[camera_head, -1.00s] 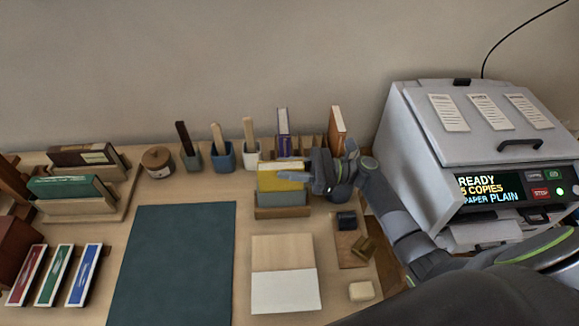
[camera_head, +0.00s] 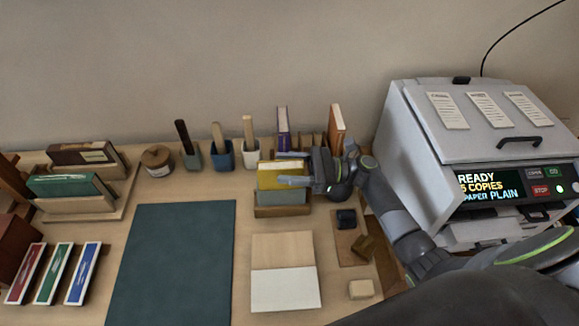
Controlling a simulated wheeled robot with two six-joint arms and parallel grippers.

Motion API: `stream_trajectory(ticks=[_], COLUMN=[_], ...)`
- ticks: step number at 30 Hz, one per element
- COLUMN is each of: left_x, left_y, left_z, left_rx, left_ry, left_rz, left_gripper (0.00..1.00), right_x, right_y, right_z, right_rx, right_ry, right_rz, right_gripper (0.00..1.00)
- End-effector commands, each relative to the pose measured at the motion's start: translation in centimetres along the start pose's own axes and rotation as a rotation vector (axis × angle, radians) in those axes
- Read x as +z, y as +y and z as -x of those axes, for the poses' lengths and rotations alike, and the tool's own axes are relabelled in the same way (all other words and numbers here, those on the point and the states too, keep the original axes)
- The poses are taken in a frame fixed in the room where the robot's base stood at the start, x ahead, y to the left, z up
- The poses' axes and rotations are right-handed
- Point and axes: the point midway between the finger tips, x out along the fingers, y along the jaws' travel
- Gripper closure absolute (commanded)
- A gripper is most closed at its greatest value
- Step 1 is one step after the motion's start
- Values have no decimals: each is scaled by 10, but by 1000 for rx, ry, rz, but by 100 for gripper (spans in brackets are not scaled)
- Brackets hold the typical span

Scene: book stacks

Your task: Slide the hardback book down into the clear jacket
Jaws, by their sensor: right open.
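A yellow hardback book (camera_head: 268,176) stands upright in a wooden stand (camera_head: 283,211) at the middle of the desk. A grey-blue panel (camera_head: 284,198), which looks like the jacket, covers its lower part; how deep the book sits inside is hard to tell. My right gripper (camera_head: 281,168) comes in from the right at the book's upper part. Its fingers are apart, one near the book's top edge and one across its front. Whether they touch the book cannot be told. My left gripper is out of view.
Behind stand a purple book (camera_head: 283,128), an orange book (camera_head: 337,128) and brush pots (camera_head: 222,155). A copier (camera_head: 470,150) stands at right. In front lie a dark green mat (camera_head: 172,262) and a wood-and-white board (camera_head: 285,288). Books in racks (camera_head: 85,204) fill the left.

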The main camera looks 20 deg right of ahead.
Motion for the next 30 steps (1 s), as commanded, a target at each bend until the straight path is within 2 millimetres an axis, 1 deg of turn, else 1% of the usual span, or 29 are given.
stream_trajectory(ticks=[1,5,8,18,21,25,30], left_x=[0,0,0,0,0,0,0], left_y=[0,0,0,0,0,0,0], left_z=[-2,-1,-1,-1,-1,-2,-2], left_rx=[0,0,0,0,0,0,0], left_ry=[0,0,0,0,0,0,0], left_rz=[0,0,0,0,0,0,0], left_gripper=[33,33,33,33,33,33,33], right_x=[-9,-4,8,71,85,97,101], right_y=[3,2,2,2,2,2,2], right_z=[2,1,-1,-12,-14,-16,-17], right_rx=[-7,-7,-6,0,0,0,0], right_ry=[0,0,0,0,0,0,0], right_rz=[-19,-17,-12,2,5,4,3], right_gripper=[47,47,47,47,47,47,47])
